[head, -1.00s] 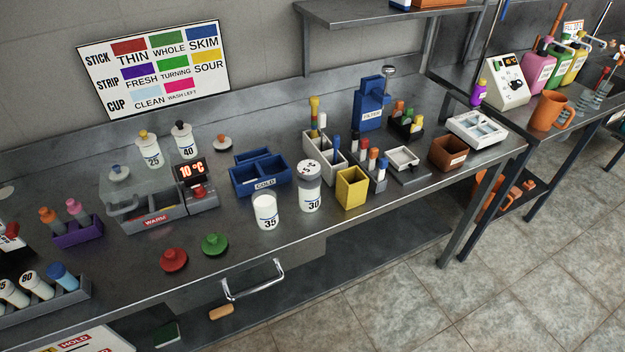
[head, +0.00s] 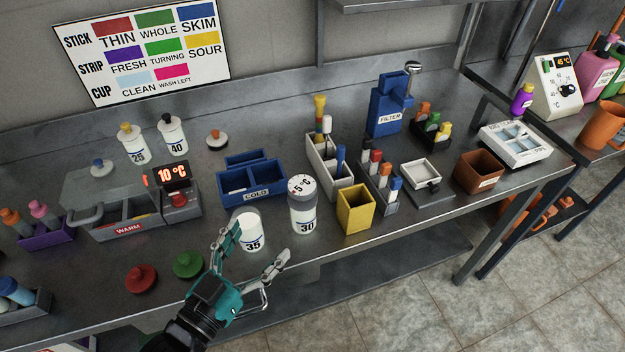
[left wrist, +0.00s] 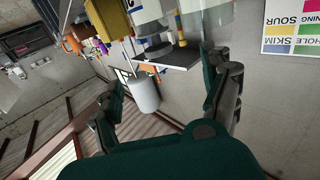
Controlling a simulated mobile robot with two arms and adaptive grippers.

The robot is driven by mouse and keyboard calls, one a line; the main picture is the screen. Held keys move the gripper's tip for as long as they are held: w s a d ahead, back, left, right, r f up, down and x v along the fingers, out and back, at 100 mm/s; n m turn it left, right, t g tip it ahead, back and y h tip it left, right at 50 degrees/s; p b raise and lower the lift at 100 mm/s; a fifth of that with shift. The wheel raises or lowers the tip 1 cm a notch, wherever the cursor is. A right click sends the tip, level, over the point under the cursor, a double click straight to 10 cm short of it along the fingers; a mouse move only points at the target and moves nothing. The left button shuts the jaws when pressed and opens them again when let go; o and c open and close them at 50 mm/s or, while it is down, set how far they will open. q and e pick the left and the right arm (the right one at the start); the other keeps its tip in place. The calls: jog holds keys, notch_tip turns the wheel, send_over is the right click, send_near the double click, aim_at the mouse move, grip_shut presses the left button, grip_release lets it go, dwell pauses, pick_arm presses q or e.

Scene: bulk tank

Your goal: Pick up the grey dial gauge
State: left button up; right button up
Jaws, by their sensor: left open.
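A round dial face marked with °C (head: 302,184) sits on top of the jar marked 30 (head: 303,215), near the front of the steel bench. It is the only dial gauge I can make out, with a pale face and grey rim. My left gripper (head: 257,242) is open and empty at the bench's front edge, left of and nearer than that jar. Its fingers overlap the lower part of the white cup marked 35 (head: 249,226) in the head view; I cannot tell whether they touch. In the left wrist view, a white cylinder (left wrist: 145,93) shows between the open fingers. My right gripper is not in view.
A yellow bin (head: 354,212) stands close right of the jar, and a blue COLD box (head: 235,188) behind left. Red (head: 140,279) and green (head: 188,265) knobbed discs lie left of my gripper.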

aim_at(295, 199)
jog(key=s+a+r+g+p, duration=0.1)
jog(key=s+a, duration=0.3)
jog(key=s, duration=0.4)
pick_arm(q)
jog(key=x, duration=0.8)
jog(key=shift+d+r+p, duration=0.15)
jog(key=shift+r+p, duration=0.05)
jog(key=shift+p, duration=0.2)
jog(key=shift+x, duration=0.85)
jog(key=p+x, duration=0.1)
jog(key=x, duration=0.3)
jog(key=shift+w+d+p, duration=0.2)
jog(key=shift+d+p, duration=0.1)
jog(key=shift+p, duration=0.1)
jog(key=shift+w+d+f, duration=0.15)
jog(key=shift+w, duration=0.05)
jog(key=shift+c, duration=1.5)
jog(key=c, duration=1)
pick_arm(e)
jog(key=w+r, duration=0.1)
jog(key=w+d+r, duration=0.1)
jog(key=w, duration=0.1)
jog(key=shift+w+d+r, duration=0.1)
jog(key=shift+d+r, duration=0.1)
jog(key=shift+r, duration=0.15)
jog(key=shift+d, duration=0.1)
